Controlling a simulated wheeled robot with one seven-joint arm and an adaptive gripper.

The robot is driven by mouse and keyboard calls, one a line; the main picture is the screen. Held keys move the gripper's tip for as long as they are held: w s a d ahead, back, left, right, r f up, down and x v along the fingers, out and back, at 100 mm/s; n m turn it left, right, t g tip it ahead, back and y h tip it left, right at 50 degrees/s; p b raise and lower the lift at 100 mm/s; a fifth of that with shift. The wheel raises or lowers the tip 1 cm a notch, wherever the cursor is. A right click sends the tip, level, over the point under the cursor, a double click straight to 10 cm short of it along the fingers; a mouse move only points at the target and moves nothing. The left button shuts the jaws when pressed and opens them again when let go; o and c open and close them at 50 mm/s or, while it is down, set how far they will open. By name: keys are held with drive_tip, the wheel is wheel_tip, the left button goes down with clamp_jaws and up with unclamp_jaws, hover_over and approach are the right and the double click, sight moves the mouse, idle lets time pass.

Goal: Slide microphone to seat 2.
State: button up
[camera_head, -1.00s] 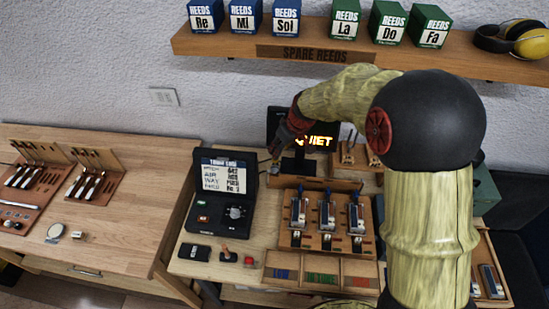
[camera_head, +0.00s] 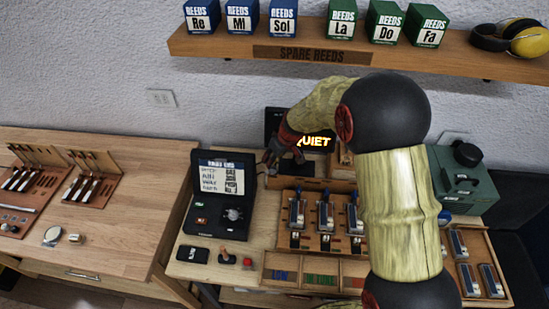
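My gripper (camera_head: 268,165) hangs at the back of the bench, between the open black tuning case (camera_head: 218,192) and the lit QUIET sign (camera_head: 316,141). It is small and dark here, and I cannot tell whether its fingers are open or shut. A dark base (camera_head: 296,168) shows just right of it, below the sign. I cannot tell whether this is the sign's stand or part of the microphone. No microphone is clearly visible, and no seat marked 2 can be read; my arm hides part of this area.
A wooden rack (camera_head: 325,243) with several reed blocks stands in front of the sign, above a tray of coloured compartments (camera_head: 322,283). A green case (camera_head: 465,180) stands right. A shelf (camera_head: 220,46) overhangs behind.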

drive_tip(key=shift+c, duration=1.2)
clamp_jaws()
